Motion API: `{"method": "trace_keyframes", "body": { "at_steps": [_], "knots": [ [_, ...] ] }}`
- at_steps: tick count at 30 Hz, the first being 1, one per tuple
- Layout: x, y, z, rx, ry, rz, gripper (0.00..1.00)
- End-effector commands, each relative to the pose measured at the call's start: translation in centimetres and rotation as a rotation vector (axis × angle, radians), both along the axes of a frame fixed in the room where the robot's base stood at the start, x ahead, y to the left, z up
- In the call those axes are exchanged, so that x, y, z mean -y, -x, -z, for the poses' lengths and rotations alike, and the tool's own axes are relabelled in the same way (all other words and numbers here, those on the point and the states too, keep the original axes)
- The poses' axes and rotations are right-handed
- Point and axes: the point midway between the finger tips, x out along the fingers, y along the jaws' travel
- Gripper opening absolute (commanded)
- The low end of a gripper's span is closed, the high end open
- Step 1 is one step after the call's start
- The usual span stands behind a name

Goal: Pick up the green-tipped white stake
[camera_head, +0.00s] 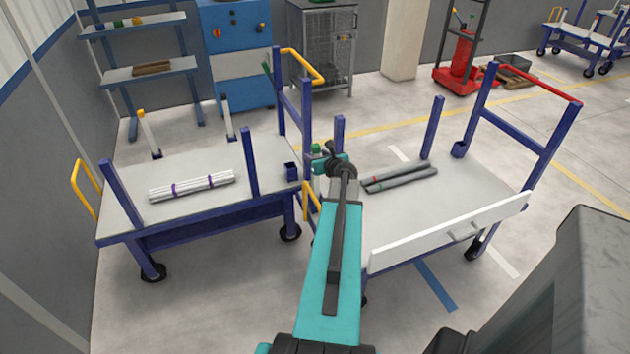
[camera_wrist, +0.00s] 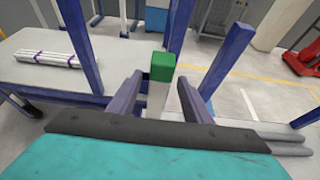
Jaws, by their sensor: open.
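In the wrist view, the stake's green tip (camera_wrist: 162,66) and white shaft (camera_wrist: 157,98) appear between the two fingers of my gripper (camera_wrist: 159,82). The fingers are open, with a visible gap on each side of the stake. I cannot tell how deep the stake is between them. The lower part of the stake is hidden behind the dark gripper body.
The left cart (camera_head: 130,205) carries a bundle of white pipes (camera_head: 192,186), a yellow-tipped stake (camera_head: 149,132) and a dark-tipped stake (camera_head: 228,118). Blue posts (camera_head: 249,160) rise from it. The right cart (camera_head: 425,220) holds grey pipes (camera_head: 400,178).

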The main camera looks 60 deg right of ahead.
Motion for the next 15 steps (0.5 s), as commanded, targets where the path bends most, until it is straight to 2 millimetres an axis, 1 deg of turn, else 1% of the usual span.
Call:
{"method": "trace_keyframes", "body": {
  "at_steps": [7,15],
  "knots": [
    [0.3,-0.5,0.1,0.000,-0.001,-0.002,0.45],
    [1.6,-2.2,0.6,-0.001,0.000,-0.001,0.45]
  ]
}}
